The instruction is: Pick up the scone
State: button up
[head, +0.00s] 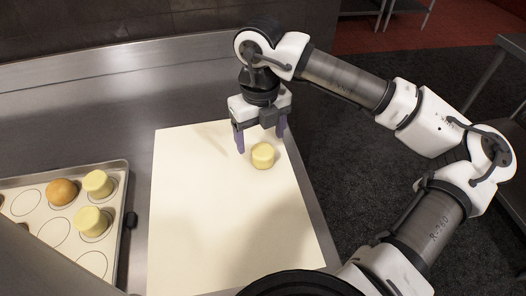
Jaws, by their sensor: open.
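A pale yellow, short round scone (263,156) sits alone on a cream mat (200,210), towards its far right part. My gripper (261,141) points down just behind and above the scone, with its two purplish fingers apart and nothing between them. The fingers do not appear to touch the scone. More pale yellow scones lie on a tray at the left, one farther back (98,183) and one nearer (92,221).
The metal tray (124,178) at the left has a liner with oval outlines and also holds an orange-brown bun (61,192). The steel counter (110,110) ends just right of the mat. Most of the mat is clear.

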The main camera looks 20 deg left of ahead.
aim_at(262, 149)
jog(key=shift+w+d+f+p, duration=0.1)
jog(key=shift+f+p, duration=0.45)
jog(key=shift+f, duration=0.9)
jog(key=shift+d+f+p, duration=0.1)
jog(key=shift+f+p, duration=0.45)
jog(key=shift+f, duration=0.9)
jog(key=shift+c, duration=0.4)
jog(key=c, duration=1)
